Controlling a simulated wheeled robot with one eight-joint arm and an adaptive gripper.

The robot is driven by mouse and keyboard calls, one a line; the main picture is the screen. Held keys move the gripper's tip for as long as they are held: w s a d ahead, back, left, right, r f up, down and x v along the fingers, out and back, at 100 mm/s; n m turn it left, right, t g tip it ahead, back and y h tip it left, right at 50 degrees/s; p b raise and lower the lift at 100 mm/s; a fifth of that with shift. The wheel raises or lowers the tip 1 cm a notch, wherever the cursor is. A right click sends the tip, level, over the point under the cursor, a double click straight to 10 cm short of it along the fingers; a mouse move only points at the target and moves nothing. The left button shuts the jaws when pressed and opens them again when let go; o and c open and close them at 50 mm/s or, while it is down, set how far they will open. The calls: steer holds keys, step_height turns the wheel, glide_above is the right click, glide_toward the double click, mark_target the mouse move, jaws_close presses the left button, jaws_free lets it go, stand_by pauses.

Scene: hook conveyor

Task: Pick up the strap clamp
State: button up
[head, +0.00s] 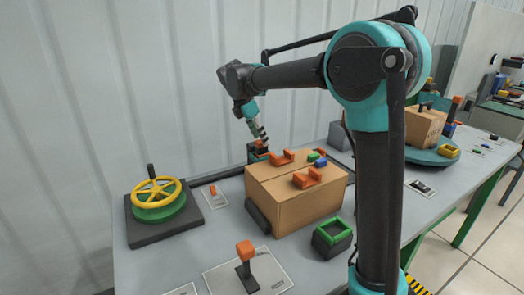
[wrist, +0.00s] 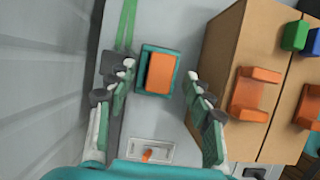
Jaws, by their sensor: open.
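An orange block (wrist: 160,73) sits in a square teal holder (wrist: 143,72) behind the cardboard box; the holder also shows partly in the head view (head: 253,153). I cannot tell for sure whether this or an orange bracket is the strap clamp. My gripper (wrist: 159,76) is open, with one finger on each side of the orange block and nothing gripped. In the head view my gripper (head: 257,132) points down just above the holder. Orange U-shaped brackets (wrist: 257,93) lie on the cardboard box (wrist: 223,60), to the right of my fingers.
The box (head: 290,198) stands close beside the holder. A yellow handwheel (head: 157,190) is at the left. An orange-topped lever (head: 246,260) and a green-rimmed square bin (head: 332,238) stand in front. A small plate with an orange switch (wrist: 150,152) lies near the holder. The wall is close behind.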

mark_target(262, 149)
steer(key=shift+x, duration=1.45)
steer(key=shift+c, duration=0.3)
jaws_close()
